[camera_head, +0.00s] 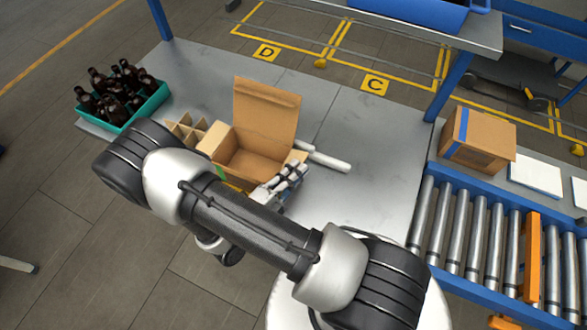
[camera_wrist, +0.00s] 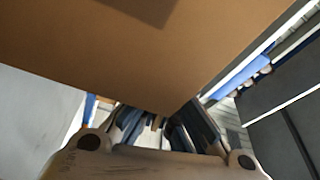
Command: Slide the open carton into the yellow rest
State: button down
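The open carton (camera_head: 251,158) stands on the grey table in the head view, its back flap raised. My gripper (camera_head: 290,178) is at the carton's front right corner, close against it. In the wrist view a brown carton surface (camera_wrist: 150,45) fills the top and covers the fingertips. The dark fingers of my gripper (camera_wrist: 160,125) show on both sides below it. Whether they are shut on the carton wall is hidden. A small yellow strip (camera_head: 236,186) shows at the carton's front lower edge, mostly behind my arm; I cannot tell whether it is the yellow rest.
A green crate (camera_head: 124,120) of dark bottles stands at the table's left end. A cardboard divider (camera_head: 188,131) lies left of the carton. Pale rods (camera_head: 328,161) lie to its right. A closed box (camera_head: 478,138) stands by the roller conveyor (camera_head: 480,235). The table's right part is clear.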

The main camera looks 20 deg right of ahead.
jog(key=c, duration=1.7)
grip_release()
jog(key=shift+s+d, duration=0.1)
